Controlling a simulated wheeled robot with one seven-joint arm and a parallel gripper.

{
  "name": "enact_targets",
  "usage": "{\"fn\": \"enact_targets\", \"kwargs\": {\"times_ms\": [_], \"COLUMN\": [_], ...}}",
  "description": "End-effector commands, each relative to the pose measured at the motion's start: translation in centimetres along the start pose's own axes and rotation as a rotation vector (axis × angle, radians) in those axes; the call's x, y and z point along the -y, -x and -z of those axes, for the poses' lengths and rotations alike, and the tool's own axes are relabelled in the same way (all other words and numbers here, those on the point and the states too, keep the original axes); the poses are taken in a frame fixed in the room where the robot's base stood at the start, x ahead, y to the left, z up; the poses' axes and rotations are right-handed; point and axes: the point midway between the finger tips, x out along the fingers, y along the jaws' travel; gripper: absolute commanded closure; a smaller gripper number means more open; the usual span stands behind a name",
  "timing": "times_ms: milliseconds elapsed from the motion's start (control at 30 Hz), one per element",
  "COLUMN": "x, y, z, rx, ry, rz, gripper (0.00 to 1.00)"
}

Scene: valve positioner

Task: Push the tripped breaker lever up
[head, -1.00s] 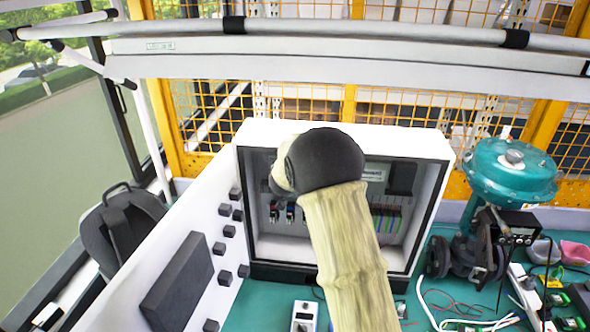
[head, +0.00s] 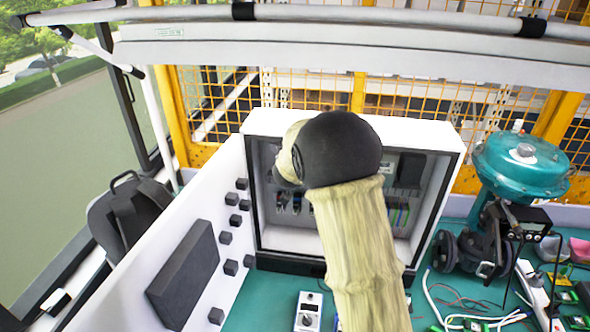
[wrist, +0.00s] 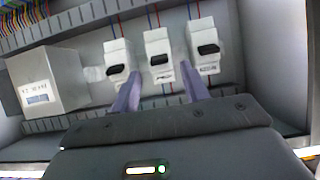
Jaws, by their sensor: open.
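Three white breakers with black levers stand in a row in the wrist view: the left breaker (wrist: 118,58), the middle breaker (wrist: 159,45) and the right breaker (wrist: 202,36). The levers sit at slightly different places on their bodies; I cannot tell which is tripped. My gripper (wrist: 160,88) is open and empty, its two purple fingers pointing at the row, one near the left breaker and one near the right. Contact cannot be told. In the head view, breakers (head: 282,198) show inside the open cabinet (head: 256,150), while my arm hides my gripper and part of the interior.
A grey box (wrist: 47,80) sits beside the breakers in the wrist view, with slotted wire ducts around. In the head view, a teal valve actuator (head: 520,165) stands at the right, and a white panel with black blocks (head: 184,275) at the left. Cables lie on the green bench.

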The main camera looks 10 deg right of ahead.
Motion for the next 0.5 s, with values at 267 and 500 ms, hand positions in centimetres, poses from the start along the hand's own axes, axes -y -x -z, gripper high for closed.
{"fn": "enact_targets", "kwargs": {"times_ms": [267, 500], "x": [0.1, 0.1], "y": [5.0, 9.5], "z": [0.0, 0.1], "rx": [-0.002, -0.002], "ry": [-0.001, -0.001], "rz": [0.003, 0.004], "gripper": [0.55, 0.55]}}
